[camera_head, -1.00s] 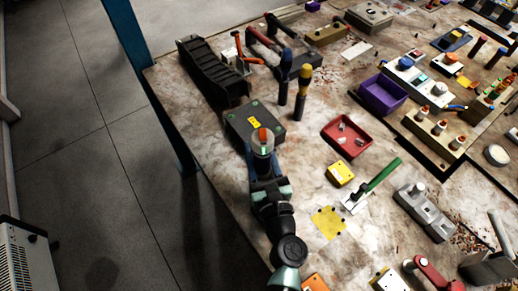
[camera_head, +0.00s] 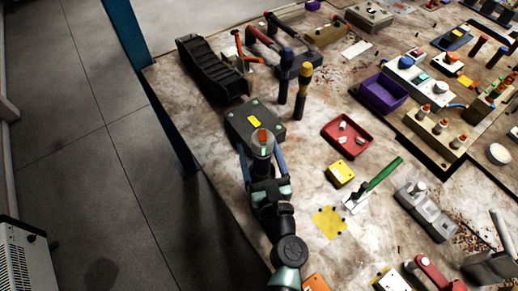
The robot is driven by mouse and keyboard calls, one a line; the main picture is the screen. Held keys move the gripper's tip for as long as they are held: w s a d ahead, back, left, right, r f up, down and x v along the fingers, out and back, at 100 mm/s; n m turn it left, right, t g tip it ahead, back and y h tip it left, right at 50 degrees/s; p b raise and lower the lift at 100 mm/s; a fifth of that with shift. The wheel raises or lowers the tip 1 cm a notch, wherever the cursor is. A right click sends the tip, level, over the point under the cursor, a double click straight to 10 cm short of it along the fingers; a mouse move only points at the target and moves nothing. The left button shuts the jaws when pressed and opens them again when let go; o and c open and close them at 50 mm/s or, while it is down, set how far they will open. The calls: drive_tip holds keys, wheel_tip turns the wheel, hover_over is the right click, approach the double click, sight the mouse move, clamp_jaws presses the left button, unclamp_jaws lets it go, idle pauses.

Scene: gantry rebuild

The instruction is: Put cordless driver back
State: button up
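A grey, round-topped upright object with an orange-red piece (camera_head: 263,137) stands between the fingers of my gripper (camera_head: 263,162). It is probably the cordless driver, but its lower part is hidden by my gripper and I cannot be sure. My gripper is open, with one blue finger on each side of the object and a visible gap at both sides. The object is at the near edge of a dark grey box (camera_head: 247,116) with a yellow label; I cannot tell whether it touches the box or what it rests on.
A blue-handled tool (camera_head: 285,75) and a yellow-handled tool (camera_head: 302,90) stand upright behind the box. A black ribbed holder (camera_head: 213,70) lies at the table's left edge. A red tray (camera_head: 347,135), yellow box (camera_head: 340,173) and green-handled tool (camera_head: 382,173) are to the right.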

drive_tip(key=shift+f, duration=0.15)
drive_tip(key=shift+s+d, duration=0.1)
drive_tip(key=shift+s, duration=0.3)
drive_tip(key=b+v, duration=0.2)
drive_tip(key=v, duration=1)
drive_tip(key=shift+s, duration=0.1)
